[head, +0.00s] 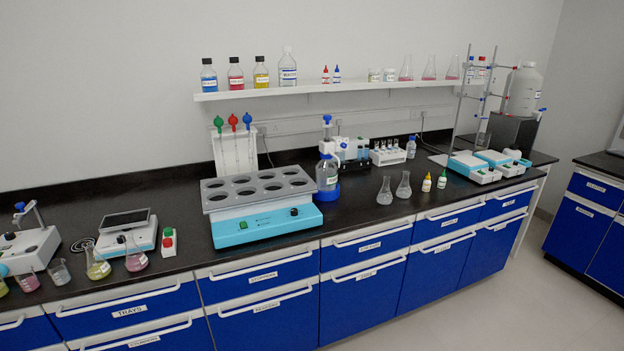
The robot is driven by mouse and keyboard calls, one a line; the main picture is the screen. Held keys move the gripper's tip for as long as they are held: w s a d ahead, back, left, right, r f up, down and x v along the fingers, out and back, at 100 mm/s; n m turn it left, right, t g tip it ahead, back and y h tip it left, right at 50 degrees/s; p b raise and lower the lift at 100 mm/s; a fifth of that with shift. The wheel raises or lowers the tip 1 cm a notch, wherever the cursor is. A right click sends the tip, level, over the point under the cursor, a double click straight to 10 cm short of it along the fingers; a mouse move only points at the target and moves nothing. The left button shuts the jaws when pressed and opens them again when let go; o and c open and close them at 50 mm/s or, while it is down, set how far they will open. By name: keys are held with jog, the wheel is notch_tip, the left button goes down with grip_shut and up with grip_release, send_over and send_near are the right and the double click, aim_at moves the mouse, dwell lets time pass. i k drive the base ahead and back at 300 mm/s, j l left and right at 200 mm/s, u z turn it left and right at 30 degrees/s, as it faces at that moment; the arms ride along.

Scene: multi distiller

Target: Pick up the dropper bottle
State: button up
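Several small dropper-type bottles are in the head view, and I cannot tell which one the task means. On the counter, a white bottle with a yellow cap (427,183) stands upright near the front edge. A white bottle with a green cap (442,180) stands upright just to its right. On the wall shelf, a small bottle with a red cap (325,76) and one with a blue cap (337,75) stand side by side. My gripper is not in view.
Two clear flasks (384,191) stand left of the yellow-capped bottle. A blue-based dispenser bottle (327,172) and a water bath (262,205) are further left. Blue-topped devices (472,165) and a metal stand are to the right. The dark counter (345,221) is bare before the flasks.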

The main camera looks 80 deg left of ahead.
aim_at(442, 181)
jog(key=i+j+u, duration=0.25)
jog(key=i+u, duration=0.6)
jog(key=i, duration=2.9)
jog(key=i+u, duration=0.1)
jog(key=i, duration=1.2)
jog(key=i+l, duration=0.15)
jog(key=i, duration=1.2)
jog(key=i+u, duration=0.2)
jog(key=u, duration=3.9)
